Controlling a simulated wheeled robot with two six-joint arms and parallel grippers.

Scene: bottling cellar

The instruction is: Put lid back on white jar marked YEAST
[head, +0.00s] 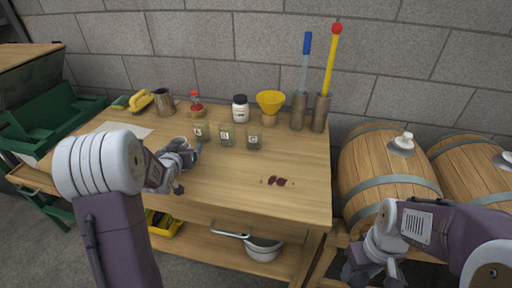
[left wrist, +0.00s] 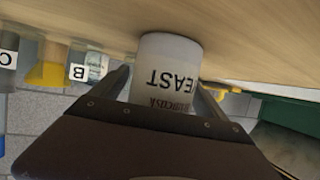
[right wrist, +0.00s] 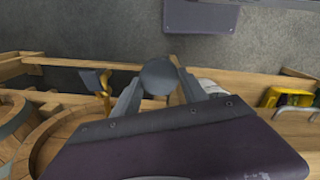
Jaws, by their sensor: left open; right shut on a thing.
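The white jar (left wrist: 168,65) with the black YEAST marking stands on the table between the fingers of my left gripper (left wrist: 162,85). The gripper is open around it, and its body hides the jar's top. In the head view my left gripper (head: 180,168) is low over the table's left part, and I cannot make out the jar there. My right gripper (right wrist: 158,80) is shut on a round grey lid (right wrist: 158,76). In the head view my right gripper (head: 376,272) is off the table, in front of the barrels; the lid cannot be made out there.
Small labelled glass jars (head: 226,136), a dark-lidded white jar (head: 240,109), a yellow funnel (head: 270,102) and a metal mug (head: 164,101) stand on the table (head: 300,190). Dark red scraps (head: 277,181) lie at the front right. Barrels (head: 385,165) stand to the right.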

